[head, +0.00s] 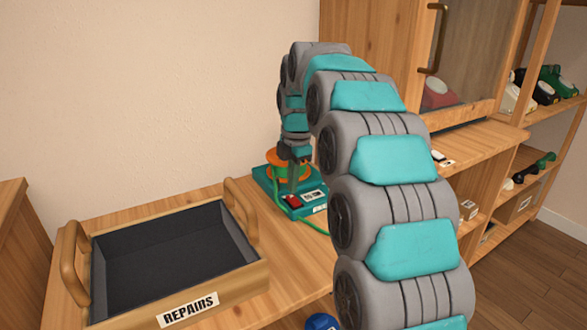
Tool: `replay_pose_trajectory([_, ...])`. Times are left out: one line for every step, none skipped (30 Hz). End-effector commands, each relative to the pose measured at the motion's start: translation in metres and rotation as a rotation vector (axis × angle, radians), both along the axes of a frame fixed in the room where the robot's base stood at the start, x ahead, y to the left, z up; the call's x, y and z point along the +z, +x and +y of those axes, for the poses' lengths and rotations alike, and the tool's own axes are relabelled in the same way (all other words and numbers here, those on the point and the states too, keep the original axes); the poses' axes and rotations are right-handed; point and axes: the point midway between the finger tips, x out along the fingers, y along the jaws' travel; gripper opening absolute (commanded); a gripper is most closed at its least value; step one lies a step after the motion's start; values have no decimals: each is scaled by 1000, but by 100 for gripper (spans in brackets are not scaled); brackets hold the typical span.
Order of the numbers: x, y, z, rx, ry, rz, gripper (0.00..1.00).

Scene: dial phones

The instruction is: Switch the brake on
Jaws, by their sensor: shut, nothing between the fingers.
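A teal device (275,198) with an orange round part (284,163) on top stands on the wooden table, at the middle of the head view. A red switch (293,201) sits on its front face, beside a small light panel with dark markings (312,197). I cannot read whether the switch is on or off. My gripper (293,186) points down, shut and empty, in front of the orange part. Its tips are close above the red switch; I cannot tell whether they touch. My arm hides part of the device's surroundings at the right.
A wooden tray labelled REPAIRS (190,308), dark-lined and empty, stands at the left on the table (150,207). A green cable (293,222) runs from the device. A cabinet with a glass door (470,50) and shelves with phones (548,90) stand at the right.

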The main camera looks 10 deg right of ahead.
Motion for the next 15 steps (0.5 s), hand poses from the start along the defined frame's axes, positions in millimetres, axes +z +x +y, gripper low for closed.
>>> replay_pose_trajectory([-5, 0, 0, 0, 0, 2, 0])
replay_pose_trajectory([-8, 1, 0, 0, 0, 2, 0])
replay_pose_trajectory([-11, 1, 0, 0, 0, 2, 0])
replay_pose_trajectory([-13, 1, 0, 0, 0, 2, 0])
replay_pose_trajectory([-14, 1, 0, 0, 0, 3, 0])
replay_pose_trajectory([-15, 1, 1, 0, 0, 2, 0])
replay_pose_trajectory([-16, 1, 1, 0, 0, 2, 0])
replay_pose_trajectory([-16, 2, 1, 0, 0, 2, 0])
replay_pose_trajectory([-17, 2, 1, 0, 1, 1, 0])
replay_pose_trajectory([-17, 2, 1, 0, 1, 1, 0])
replay_pose_trajectory([-17, 2, 1, 0, 1, 1, 0])
replay_pose_trajectory([-17, 2, 1, 0, 1, 0, 0])
replay_pose_trajectory([-17, 2, 1, 0, 0, 0, 0])
replay_pose_trajectory([-17, 2, 1, 0, 0, 0, 0])
replay_pose_trajectory([-17, 2, 1, 0, 0, 0, 0])
